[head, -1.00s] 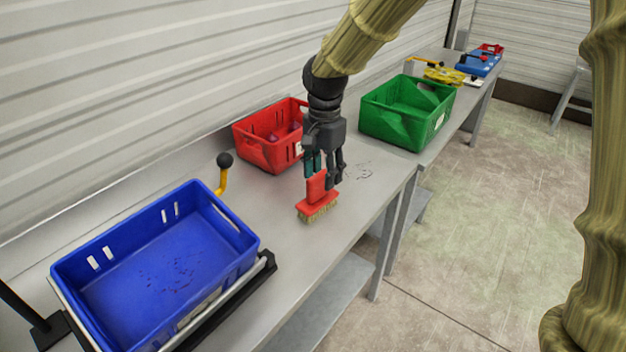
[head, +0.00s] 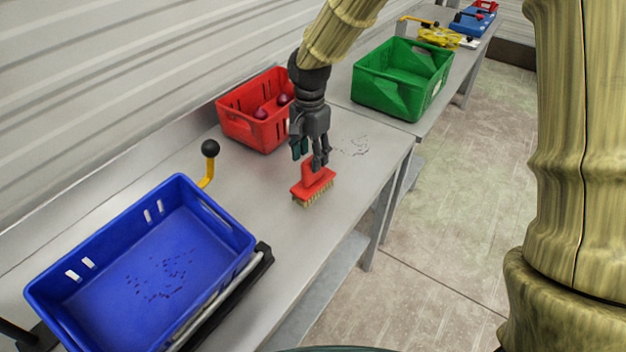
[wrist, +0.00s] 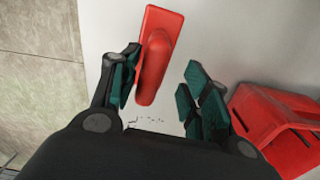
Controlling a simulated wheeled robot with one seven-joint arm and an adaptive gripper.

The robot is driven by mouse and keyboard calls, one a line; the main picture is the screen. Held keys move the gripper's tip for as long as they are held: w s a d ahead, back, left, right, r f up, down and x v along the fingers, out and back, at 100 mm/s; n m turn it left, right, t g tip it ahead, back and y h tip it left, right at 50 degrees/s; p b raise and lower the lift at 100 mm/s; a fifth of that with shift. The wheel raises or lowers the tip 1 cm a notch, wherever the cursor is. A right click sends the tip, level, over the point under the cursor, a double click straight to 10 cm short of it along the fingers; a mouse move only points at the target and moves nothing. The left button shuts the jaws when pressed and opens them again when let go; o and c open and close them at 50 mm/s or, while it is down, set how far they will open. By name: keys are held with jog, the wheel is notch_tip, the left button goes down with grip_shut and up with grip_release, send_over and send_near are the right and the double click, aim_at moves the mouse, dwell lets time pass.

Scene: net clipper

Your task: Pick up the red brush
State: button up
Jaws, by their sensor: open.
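The red brush (head: 313,184) stands on the metal table in the head view, bristles down, with its red handle upward. My gripper (head: 310,160) is open just above and around the top of the handle, pointing down. In the wrist view the brush (wrist: 156,55) lies between the fingers of my gripper (wrist: 158,92), closer to the left finger than to the right ones. I cannot tell whether the left finger touches it. The fingers hide part of the handle in the head view.
A red crate (head: 237,128) with dark red round items stands behind my gripper. A blue crate (head: 240,246) sits at the front left, beside a yellow lever with a black knob (head: 210,148). A green crate (head: 372,93) stands further back. The table right of the brush is clear.

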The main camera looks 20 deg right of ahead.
aim_at(315, 182)
jog(key=shift+s+d+f+p, duration=0.2)
jog(key=shift+s+f+p, duration=0.1)
jog(key=shift+f, duration=0.25)
jog(key=shift+s+d+f+p, duration=0.2)
jog(key=shift+f+p, duration=0.1)
jog(key=shift+f, duration=0.2)
jog(key=shift+s+f, duration=0.2)
jog(key=shift+f, duration=0.1)
jog(key=shift+w+a+f, duration=0.15)
jog(key=shift+w+f, duration=0.35)
jog(key=shift+f, duration=0.35)
jog(key=shift+s+r, duration=0.2)
jog(key=shift+s, duration=0.1)
jog(key=shift+w+f, duration=0.1)
jog(key=shift+w, duration=0.05)
jog(key=c, duration=1)
grip_shut()
